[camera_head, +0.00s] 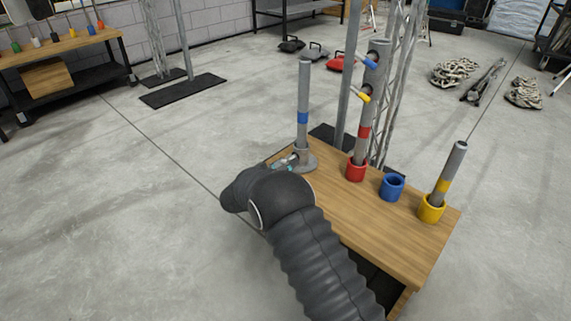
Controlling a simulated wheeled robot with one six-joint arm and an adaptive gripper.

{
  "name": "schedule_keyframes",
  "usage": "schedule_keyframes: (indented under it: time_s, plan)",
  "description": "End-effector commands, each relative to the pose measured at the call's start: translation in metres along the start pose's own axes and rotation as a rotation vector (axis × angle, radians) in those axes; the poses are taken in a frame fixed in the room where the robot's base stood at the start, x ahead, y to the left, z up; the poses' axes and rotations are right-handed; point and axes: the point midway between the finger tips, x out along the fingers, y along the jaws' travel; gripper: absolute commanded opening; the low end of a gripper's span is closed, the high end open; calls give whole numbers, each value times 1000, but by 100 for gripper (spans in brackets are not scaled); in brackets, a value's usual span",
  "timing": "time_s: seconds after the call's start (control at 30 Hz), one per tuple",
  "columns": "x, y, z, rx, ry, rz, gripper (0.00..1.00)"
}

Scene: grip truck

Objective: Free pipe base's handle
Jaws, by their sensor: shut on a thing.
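The grey round pipe base (308,164) stands at the back left corner of the wooden table. A grey pipe with a blue band (303,105) stands upright in it. My gripper (291,160) is at the left side of the base and is shut on the pipe base's handle. The handle is mostly hidden by the fingers, and my dark arm covers the table's left front side.
On the wooden table (375,224) stand a red cup (355,170) with a pipe, an empty blue cup (392,188), and a yellow cup (431,209) with a tilted pipe.

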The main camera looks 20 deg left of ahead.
Motion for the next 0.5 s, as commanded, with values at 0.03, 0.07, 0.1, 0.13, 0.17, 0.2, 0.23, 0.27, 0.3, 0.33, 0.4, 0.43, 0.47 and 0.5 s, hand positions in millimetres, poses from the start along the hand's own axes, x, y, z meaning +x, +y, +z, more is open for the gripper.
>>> schedule_keyframes:
  time_s: [0.03,0.07,0.1,0.13,0.17,0.2,0.23,0.27,0.3,0.33,0.4,0.43,0.47,0.5]
  plan:
    - [0,0,0,-27,0,-2,28]
    - [0,0,0,-42,0,-2,28]
    - [0,0,0,-57,0,-2,28]
    - [0,0,0,-65,0,-2,28]
    - [0,0,0,-71,1,-2,28]
    - [0,0,0,-76,1,-2,28]
    - [0,0,0,-77,1,-2,28]
    - [0,0,-1,-78,1,-2,28]
    - [0,0,-1,-77,1,-2,28]
    - [0,0,-1,-77,1,-2,28]
    - [0,0,-1,-76,1,-2,28]
    - [0,0,-1,-76,1,-2,28]
    - [0,0,-1,-76,1,-2,28]
    - [0,0,-1,-76,1,-2,70]
